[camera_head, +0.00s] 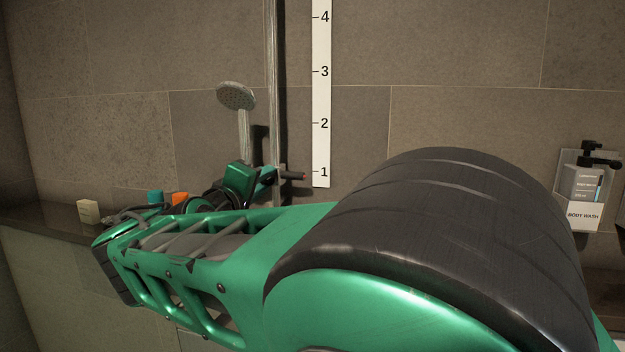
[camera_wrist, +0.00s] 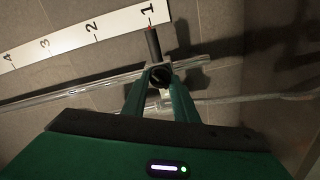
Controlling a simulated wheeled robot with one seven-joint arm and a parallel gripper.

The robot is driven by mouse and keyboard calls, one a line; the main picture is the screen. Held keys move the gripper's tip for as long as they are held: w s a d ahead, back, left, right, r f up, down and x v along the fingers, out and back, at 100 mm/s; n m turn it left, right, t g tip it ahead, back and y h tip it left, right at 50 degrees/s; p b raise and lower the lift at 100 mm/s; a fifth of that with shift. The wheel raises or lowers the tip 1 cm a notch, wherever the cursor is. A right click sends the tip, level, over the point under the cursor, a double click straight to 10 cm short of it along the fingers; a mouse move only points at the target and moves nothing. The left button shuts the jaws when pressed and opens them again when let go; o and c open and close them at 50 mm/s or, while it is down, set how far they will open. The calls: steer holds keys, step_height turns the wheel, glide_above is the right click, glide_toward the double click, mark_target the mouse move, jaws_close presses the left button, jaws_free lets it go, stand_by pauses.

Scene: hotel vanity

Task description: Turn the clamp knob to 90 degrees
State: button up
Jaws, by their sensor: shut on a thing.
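The clamp knob (camera_wrist: 161,76) is a small dark round piece between my fingertips in the wrist view. My gripper (camera_wrist: 160,82) is shut on it, one green finger on each side. In the head view my gripper (camera_head: 266,177) reaches the clamp at the vertical metal rail (camera_head: 273,60), and the knob is hidden there. A dark pointer with a red tip (camera_head: 300,177) sticks out to the right of the rail. It also shows in the wrist view (camera_wrist: 153,42), its tip beside the 1 mark of the white scale (camera_head: 321,90). The knob's angle cannot be read clearly.
A shower head (camera_head: 236,96) hangs left of the rail. A beige block (camera_head: 88,211), a blue item (camera_head: 155,197) and an orange item (camera_head: 180,198) stand on the dark ledge (camera_head: 45,219). A body wash dispenser (camera_head: 584,190) is mounted at the far right. My arm hides much of the lower middle.

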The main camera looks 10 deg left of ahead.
steer(key=m, duration=0.6)
steer(key=shift+d+m, duration=0.2)
steer(key=shift+m, duration=0.1)
stand_by(0.3)
steer(key=o, duration=1.1)
steer(key=shift+c, duration=0.2)
steer(key=shift+s+a, duration=0.1)
